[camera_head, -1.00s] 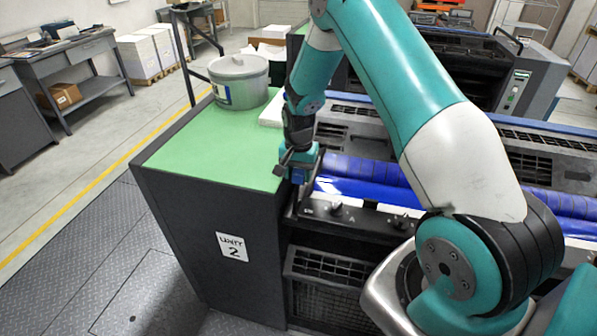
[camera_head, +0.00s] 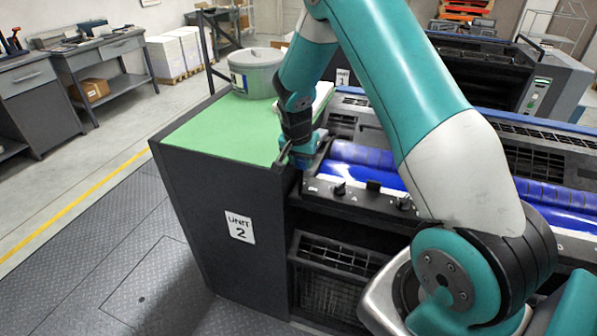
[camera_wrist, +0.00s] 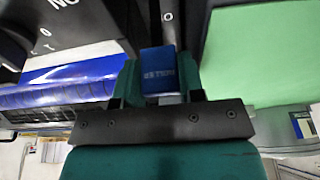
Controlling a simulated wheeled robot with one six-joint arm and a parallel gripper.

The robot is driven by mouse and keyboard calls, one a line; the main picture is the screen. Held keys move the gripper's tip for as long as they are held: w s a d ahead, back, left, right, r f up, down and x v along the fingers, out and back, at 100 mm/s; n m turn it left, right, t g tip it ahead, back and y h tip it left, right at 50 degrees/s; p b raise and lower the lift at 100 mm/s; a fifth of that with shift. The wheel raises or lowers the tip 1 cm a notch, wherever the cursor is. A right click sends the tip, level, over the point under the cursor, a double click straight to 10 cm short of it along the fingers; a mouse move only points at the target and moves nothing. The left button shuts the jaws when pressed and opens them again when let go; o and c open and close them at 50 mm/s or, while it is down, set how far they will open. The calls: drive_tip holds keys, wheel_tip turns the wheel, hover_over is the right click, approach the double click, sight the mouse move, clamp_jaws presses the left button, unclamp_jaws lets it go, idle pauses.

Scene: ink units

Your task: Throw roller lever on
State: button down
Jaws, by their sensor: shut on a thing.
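My gripper (camera_head: 299,158) is at the near right edge of the green-topped unit 2 cabinet, beside the blue rollers. In the wrist view my gripper (camera_wrist: 160,82) has its two teal fingers on either side of a blue block (camera_wrist: 157,70) with pale lettering, and is shut on it. The block looks like the roller lever's handle. A grey strip (camera_wrist: 168,22) with a round mark runs beyond it. The lever's lower part is hidden, and I cannot tell its position. The blue rollers (camera_head: 365,157) lie right of my gripper in the head view.
A control panel (camera_head: 355,199) with black knobs runs below the rollers. The green top (camera_head: 215,127) is mostly clear. A grey pot (camera_head: 257,78) stands at its back. Patterned floor plates (camera_head: 110,240) lie open at the left.

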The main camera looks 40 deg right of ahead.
drive_tip(key=shift+s+a+f+t+h+b, duration=0.15)
drive_tip(key=shift+s+a+t+h+b, duration=0.3)
drive_tip(key=shift+a+b, duration=0.3)
drive_tip(key=shift+s+a+f+b, duration=0.2)
drive_tip(key=shift+s+a+b, duration=0.4)
drive_tip(key=shift+a, duration=0.3)
drive_tip(key=shift+s+a+f+b, duration=0.2)
drive_tip(key=shift+s+a+b, duration=0.35)
drive_tip(key=shift+a, duration=0.35)
drive_tip(key=shift+s, duration=0.1)
drive_tip(key=c, duration=1)
unclamp_jaws()
drive_tip(key=b+v, duration=0.2)
drive_tip(key=v, duration=1.5)
drive_tip(key=shift+w+a+r, duration=0.2)
drive_tip(key=shift+w, duration=0.05)
